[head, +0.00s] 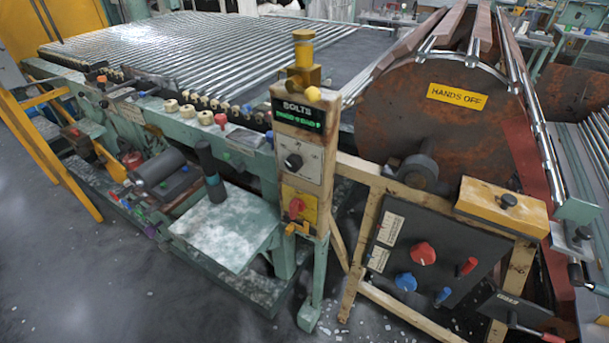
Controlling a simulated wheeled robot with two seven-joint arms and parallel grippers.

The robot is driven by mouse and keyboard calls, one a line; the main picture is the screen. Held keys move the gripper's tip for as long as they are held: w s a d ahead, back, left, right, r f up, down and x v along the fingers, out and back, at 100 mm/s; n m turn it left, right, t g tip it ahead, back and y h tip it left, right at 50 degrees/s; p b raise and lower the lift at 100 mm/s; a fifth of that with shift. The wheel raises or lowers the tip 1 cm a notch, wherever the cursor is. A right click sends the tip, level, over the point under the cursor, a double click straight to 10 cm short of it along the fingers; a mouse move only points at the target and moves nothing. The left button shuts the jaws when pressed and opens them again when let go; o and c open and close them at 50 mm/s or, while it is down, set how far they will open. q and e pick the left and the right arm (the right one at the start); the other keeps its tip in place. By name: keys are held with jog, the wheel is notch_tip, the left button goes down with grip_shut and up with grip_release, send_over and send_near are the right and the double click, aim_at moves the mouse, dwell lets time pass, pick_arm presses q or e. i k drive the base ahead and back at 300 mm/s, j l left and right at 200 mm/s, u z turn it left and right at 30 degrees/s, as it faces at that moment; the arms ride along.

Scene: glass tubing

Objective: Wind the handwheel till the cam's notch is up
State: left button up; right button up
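Neither of my grippers shows in the head view. I cannot tell for sure which part is the handwheel. A large rusty round drum end (400,115) with a yellow HANDS OFF sign (457,96) stands at the right, with a dark hub (420,168) low on its face. A dark panel (445,285) below it carries a round red knob (423,253) and a round blue knob (405,281). A red-tipped handle (540,333) sticks out at the lower right. I cannot make out a cam or its notch.
A bed of glass tubes (200,40) fills the back left. A post with a BOLTS display (297,112) and a red switch (296,207) stands mid-view. A pale green shelf (225,235) juts out front. Yellow rails (45,150) stand left; the grey floor (90,290) is free at front left.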

aim_at(120, 155)
jog(key=u, duration=1.3)
jog(key=i+j+z, duration=0.2)
jog(key=i, duration=0.15)
jog(key=i+j+z, duration=0.4)
jog(key=i+j, duration=0.25)
jog(key=i+j+z, duration=0.2)
jog(key=i+j, duration=0.15)
jog(key=i+j+z, duration=0.2)
jog(key=j, duration=0.3)
jog(key=i+j+z, duration=0.45)
jog(key=j, duration=0.55)
jog(key=i+j+z, duration=0.2)
jog(key=j, duration=0.35)
jog(key=i, duration=0.05)
